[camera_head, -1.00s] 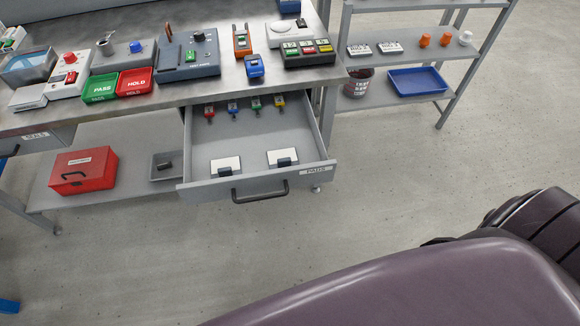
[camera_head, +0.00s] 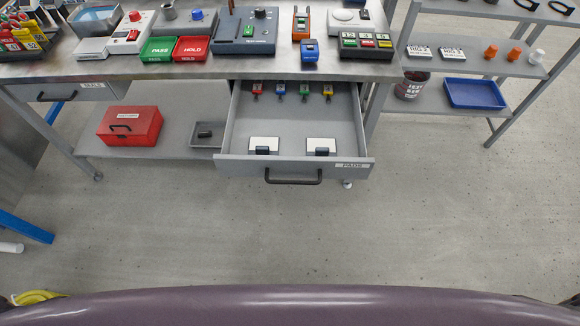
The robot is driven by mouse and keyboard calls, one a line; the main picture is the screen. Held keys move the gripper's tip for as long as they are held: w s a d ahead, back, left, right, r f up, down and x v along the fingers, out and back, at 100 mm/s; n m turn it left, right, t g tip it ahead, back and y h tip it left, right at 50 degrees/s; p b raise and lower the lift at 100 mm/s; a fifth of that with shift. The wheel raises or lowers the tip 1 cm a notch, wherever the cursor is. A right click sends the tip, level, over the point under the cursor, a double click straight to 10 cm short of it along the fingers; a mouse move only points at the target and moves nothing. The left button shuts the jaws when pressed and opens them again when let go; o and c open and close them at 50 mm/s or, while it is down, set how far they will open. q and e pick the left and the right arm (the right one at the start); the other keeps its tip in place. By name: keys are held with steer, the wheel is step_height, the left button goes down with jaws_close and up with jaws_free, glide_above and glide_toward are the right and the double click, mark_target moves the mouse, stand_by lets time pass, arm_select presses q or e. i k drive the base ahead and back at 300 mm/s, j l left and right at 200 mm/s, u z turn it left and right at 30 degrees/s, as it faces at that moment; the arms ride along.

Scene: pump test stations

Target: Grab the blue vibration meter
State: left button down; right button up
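A small blue handheld device (camera_head: 309,51), which looks like the blue vibration meter, lies near the front edge of the grey workbench (camera_head: 205,70). It is just in front of an orange device (camera_head: 301,24) and right of a blue-grey test unit (camera_head: 246,30). Nothing covers it. Neither of my grippers is in view.
An open drawer (camera_head: 220,165) juts out below the meter, holding two white pads and several coloured tags. PASS (camera_head: 158,49) and HOLD (camera_head: 192,48) trays sit left. A red box (camera_head: 130,126) is on the lower shelf. A side rack (camera_head: 430,68) stands right; floor in front is clear.

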mark_target(309, 50)
steer(key=l+u, duration=0.2)
steer(key=u, duration=0.25)
steer(key=i+l+u, duration=0.1)
steer(key=l+u, duration=0.15)
steer(key=u, duration=0.15)
steer(key=l+u, duration=0.2)
steer(key=u, duration=0.25)
steer(key=l+u, duration=0.25)
steer(key=u, duration=0.2)
steer(key=l+u, duration=0.2)
steer(key=u, duration=0.2)
steer(key=k, duration=0.05)
